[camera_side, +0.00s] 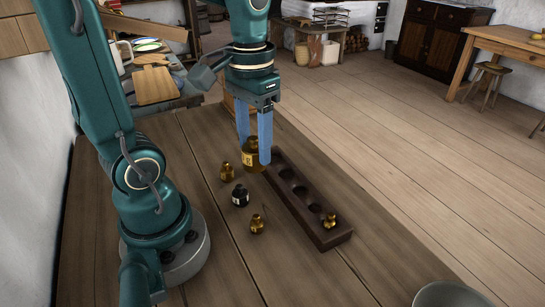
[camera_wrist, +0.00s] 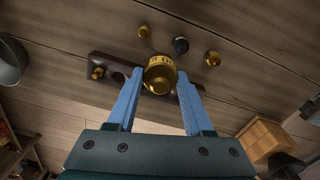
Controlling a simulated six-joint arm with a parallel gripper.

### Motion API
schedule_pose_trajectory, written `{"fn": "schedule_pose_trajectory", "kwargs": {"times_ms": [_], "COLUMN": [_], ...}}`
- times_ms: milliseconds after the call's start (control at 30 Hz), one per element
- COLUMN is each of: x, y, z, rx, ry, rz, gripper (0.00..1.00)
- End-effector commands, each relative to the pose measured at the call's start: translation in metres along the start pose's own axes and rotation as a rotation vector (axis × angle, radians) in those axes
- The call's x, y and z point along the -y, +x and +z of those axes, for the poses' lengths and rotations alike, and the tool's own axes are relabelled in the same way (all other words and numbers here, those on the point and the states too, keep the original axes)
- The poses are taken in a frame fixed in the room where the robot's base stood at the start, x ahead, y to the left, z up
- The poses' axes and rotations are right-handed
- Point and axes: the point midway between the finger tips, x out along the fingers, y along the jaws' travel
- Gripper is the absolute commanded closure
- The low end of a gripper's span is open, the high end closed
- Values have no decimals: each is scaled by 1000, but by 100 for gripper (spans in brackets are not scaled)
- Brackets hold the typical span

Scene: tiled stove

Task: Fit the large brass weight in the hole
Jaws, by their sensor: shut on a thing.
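My gripper (camera_side: 254,158) is shut on the large brass weight (camera_side: 252,157). It also shows in the wrist view (camera_wrist: 160,75), between the two blue fingers. In the side view the weight is upright at the left edge of the dark wooden block (camera_side: 332,238); whether it is clear of the table I cannot tell. The block has a row of round holes (camera_side: 299,191). A small brass weight (camera_side: 329,221) sits at the block's near end. In the wrist view the held weight and fingers hide part of the block (camera_wrist: 110,62).
Two brass weights (camera_side: 227,172) (camera_side: 257,223) and a black weight (camera_side: 240,195) stand on the table left of the block. A grey bowl (camera_side: 452,295) is at the bottom right. A wooden board (camera_side: 154,86) lies behind. The table (camera_side: 185,235) is bare around these.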

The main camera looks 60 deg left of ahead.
Motion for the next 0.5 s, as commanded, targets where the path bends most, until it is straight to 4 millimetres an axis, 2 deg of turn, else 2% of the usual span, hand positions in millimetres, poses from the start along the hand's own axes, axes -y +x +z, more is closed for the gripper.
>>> {"fn": "schedule_pose_trajectory", "kwargs": {"times_ms": [233, 400, 500], "x": [22, 47, 61], "y": [-12, -7, -1], "z": [-59, -94, -107], "rx": [2, 4, 3], "ry": [30, 15, -5], "rz": [1, 1, 1], "gripper": [100, 100, 100]}}
